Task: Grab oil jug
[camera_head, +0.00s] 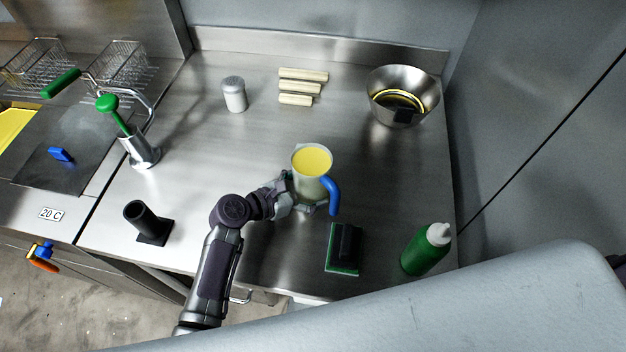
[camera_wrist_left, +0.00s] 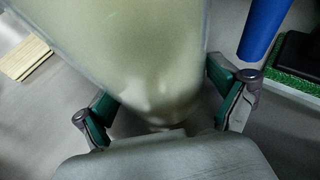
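The oil jug (camera_head: 309,172) is a pale, see-through container with yellow oil at its top and a blue handle (camera_head: 333,195) on its right side. It is over the steel counter, near the middle. My left gripper (camera_head: 303,204) is at the jug's lower part, coming from the left. In the left wrist view the jug (camera_wrist_left: 150,55) fills the space between the two fingers (camera_wrist_left: 165,95), and both green-padded fingertips appear to press against its sides. Whether its base touches the counter is unclear. The blue handle (camera_wrist_left: 262,30) is outside the right finger. My right gripper is not in view.
A black-and-green scrubber (camera_head: 343,247) and a green squeeze bottle (camera_head: 426,250) stand right of the jug. A metal bowl (camera_head: 403,88), pale sticks (camera_head: 298,87) and a white shaker (camera_head: 234,94) are at the back. A black holder (camera_head: 148,222) is at left.

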